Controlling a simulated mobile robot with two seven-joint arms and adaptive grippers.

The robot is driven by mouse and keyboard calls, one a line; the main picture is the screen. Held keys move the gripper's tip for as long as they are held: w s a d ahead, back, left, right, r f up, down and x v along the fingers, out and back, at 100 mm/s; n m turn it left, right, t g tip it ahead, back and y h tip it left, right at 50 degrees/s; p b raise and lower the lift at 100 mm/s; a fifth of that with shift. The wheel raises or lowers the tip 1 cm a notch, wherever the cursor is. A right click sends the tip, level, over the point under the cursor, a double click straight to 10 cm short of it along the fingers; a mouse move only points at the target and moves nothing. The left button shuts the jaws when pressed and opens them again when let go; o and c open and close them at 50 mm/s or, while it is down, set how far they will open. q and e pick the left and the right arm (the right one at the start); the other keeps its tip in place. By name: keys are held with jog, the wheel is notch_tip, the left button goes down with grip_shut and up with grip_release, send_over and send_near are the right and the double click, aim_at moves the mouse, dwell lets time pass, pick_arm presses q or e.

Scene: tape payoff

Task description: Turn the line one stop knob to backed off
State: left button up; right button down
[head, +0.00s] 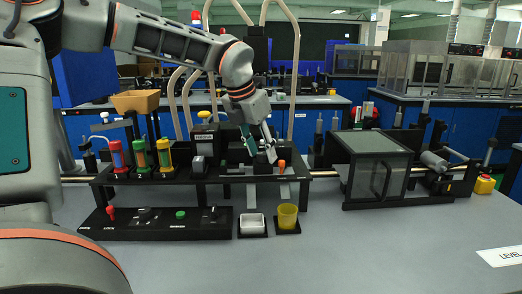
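My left gripper (261,152) reaches down from the upper left over the black rack (105,180) in the middle of the bench. Its two fingers look spread apart, with small dark and grey parts of the rack close below and between them. I see nothing clearly held. An orange knob (282,166) stands just right of the fingers. A low black panel (125,231) in front carries a red lever (110,212), a green button (180,214) and dark knobs (213,213). Labels are too small to read, so I cannot tell which is the line one stop knob. My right gripper is not in view.
Red, green and yellow cylinders (140,155) stand at the rack's left. A clear-lidded box (377,170) and a yellow-and-red button unit (485,184) stand right. The bench front (350,250) is clear.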

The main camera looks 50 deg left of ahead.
pick_arm(q)
jog(key=v, duration=1.2)
dwell(0.3)
